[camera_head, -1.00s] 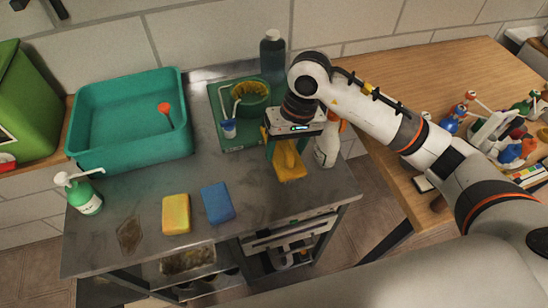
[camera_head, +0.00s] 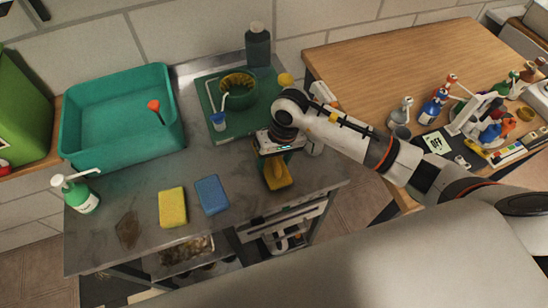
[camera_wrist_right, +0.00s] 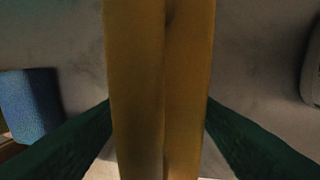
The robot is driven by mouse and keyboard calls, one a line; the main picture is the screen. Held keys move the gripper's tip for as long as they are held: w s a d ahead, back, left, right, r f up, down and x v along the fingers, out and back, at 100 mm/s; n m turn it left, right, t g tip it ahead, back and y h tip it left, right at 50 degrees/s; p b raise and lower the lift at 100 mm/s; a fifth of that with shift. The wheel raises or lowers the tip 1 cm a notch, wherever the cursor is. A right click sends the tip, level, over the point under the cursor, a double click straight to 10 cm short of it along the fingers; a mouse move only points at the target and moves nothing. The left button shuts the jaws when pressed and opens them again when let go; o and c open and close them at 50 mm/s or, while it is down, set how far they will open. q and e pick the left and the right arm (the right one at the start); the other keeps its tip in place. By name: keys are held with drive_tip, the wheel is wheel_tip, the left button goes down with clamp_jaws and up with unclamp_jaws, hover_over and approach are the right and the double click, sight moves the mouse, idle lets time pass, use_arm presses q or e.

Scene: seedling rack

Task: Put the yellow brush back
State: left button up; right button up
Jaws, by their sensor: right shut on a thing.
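My right gripper (camera_head: 275,158) is over the right part of the grey counter, near its front edge. It is shut on the yellow brush (camera_head: 279,179), whose lower part shows below the fingers. In the right wrist view the brush (camera_wrist_right: 160,90) fills the middle between the dark green fingers. I cannot tell whether the brush touches the counter. My left gripper is not in view.
A yellow sponge (camera_head: 172,207) and blue sponge (camera_head: 211,194) lie left of my gripper. A white bottle (camera_head: 316,148) stands close on its right, partly hidden. A teal basin (camera_head: 120,145) is at left.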

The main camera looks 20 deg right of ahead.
sight(282, 160)
drive_tip(key=shift+f, duration=0.2)
drive_tip(key=o, duration=0.7)
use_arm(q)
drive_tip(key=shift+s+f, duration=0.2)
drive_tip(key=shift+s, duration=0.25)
use_arm(e)
drive_tip(key=shift+o, duration=1.3)
drive_tip(key=shift+r, duration=0.1)
drive_tip(key=shift+r, duration=0.15)
drive_tip(key=shift+w+r, duration=0.1)
drive_tip(key=shift+r, duration=0.15)
use_arm(q)
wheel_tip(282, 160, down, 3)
drive_tip(key=b, duration=0.3)
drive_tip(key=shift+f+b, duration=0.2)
drive_tip(key=shift+b, duration=0.15)
use_arm(e)
wheel_tip(282, 160, up, 11)
drive_tip(key=d, duration=0.2)
